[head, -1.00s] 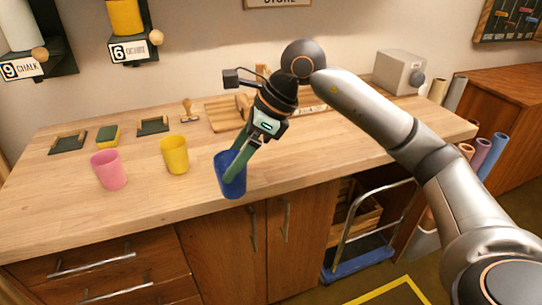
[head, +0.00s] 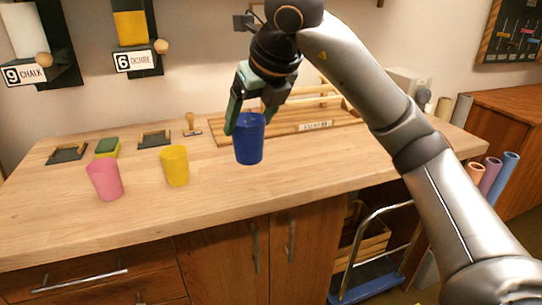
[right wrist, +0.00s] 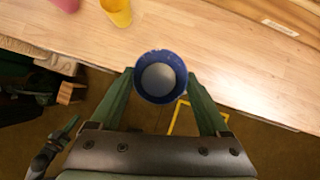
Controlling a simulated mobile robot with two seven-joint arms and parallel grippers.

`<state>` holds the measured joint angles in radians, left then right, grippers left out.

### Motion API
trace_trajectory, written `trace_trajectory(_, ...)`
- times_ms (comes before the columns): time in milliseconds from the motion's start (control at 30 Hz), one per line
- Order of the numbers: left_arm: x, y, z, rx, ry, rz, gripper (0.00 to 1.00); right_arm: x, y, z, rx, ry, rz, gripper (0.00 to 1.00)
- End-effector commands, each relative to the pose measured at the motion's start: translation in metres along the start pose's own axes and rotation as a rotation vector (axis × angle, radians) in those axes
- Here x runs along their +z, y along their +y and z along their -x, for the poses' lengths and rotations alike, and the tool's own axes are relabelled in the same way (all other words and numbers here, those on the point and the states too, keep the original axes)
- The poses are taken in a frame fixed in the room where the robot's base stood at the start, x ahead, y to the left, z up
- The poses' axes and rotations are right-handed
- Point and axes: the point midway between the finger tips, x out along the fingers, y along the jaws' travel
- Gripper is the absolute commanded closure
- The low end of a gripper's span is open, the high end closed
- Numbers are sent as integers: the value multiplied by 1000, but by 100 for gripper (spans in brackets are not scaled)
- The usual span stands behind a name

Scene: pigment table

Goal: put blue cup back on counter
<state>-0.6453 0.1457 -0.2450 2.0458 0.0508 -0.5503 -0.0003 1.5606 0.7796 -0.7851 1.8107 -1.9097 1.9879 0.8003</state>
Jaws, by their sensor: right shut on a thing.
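The blue cup (head: 249,146) is upright in the head view, between the green fingers of my right gripper (head: 247,118). In the right wrist view the cup (right wrist: 160,78) shows from above, with the two fingertips of the gripper (right wrist: 160,80) against its sides. In that view floor shows below the cup and the counter's front edge runs close to it. The wooden counter (head: 210,215) spreads under and around it in the head view. Whether the cup's base touches the counter I cannot tell.
A yellow cup (head: 175,166) and a pink cup (head: 104,180) stand on the counter to the left. A wooden rack (head: 300,125) lies behind the blue cup. A stamp (head: 191,124) and a green-yellow block (head: 107,147) are farther back. The counter right of the blue cup is clear.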

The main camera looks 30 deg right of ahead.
Motion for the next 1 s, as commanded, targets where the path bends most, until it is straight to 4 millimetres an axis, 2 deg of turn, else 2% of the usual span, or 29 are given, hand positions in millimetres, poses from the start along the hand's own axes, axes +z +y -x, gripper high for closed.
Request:
trace_trajectory(33,0,0,0,0,0,-1,100,3,-12,-10,-4,3,-8,90)
trace_trajectory(233,0,-1,-1,-1,3,-2,100,17,-48,-44,-3,4,-6,90)
trace_trajectory(400,4,-2,-4,-3,3,-2,100,13,-65,-79,-1,2,-1,90)
trace_trajectory(800,6,-3,-4,-5,4,-1,100,11,-83,-111,-2,2,0,90)
trace_trajectory(1000,12,-4,-7,-7,-1,-2,100,-5,-82,-133,0,0,3,90)
